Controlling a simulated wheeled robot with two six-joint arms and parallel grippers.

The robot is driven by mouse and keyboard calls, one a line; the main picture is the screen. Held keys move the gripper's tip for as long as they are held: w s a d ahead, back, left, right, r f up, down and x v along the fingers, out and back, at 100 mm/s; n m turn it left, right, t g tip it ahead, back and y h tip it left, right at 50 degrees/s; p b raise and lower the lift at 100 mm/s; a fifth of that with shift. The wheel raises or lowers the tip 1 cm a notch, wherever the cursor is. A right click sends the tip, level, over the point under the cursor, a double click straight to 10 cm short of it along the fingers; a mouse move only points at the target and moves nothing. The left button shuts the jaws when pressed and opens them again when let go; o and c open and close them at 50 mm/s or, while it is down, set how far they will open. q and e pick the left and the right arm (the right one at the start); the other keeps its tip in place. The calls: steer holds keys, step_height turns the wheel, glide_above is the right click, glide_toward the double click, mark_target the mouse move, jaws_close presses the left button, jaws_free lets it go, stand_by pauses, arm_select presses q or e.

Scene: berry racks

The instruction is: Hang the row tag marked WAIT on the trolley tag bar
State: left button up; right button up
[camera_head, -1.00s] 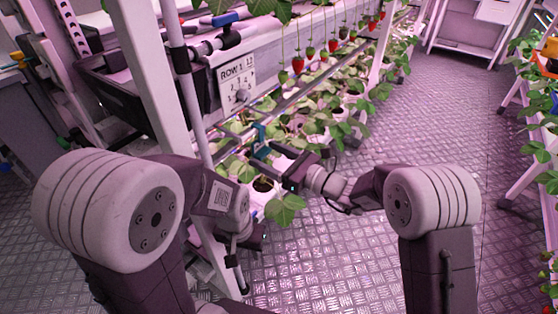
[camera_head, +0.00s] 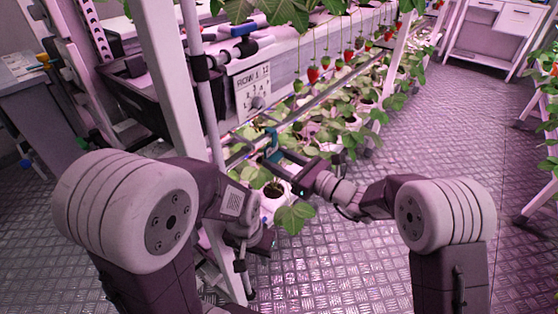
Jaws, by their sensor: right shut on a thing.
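My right gripper (camera_head: 270,153) reaches left across the aisle to the front of the plant rack. It is shut on a small teal piece (camera_head: 271,139), seen nearly edge-on against the leaves. I cannot read any lettering on it, so I cannot tell whether it is the WAIT tag. My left gripper (camera_head: 264,242) hangs low beside the white rack post, below and left of the right one. Its fingers are small and dark, and I cannot make out their opening. I cannot pick out the trolley tag bar or a readable WAIT mark.
Strawberry plants and hanging berries line the rack. A potted plant (camera_head: 272,203) sits close to both grippers. The metal floor (camera_head: 430,130) is clear to the right.

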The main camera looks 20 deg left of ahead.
steer(key=shift+r+p, duration=0.4)
steer(key=shift+r, duration=0.3)
steer(key=v, duration=0.7)
steer(key=shift+b, duration=0.45)
stand_by(0.6)
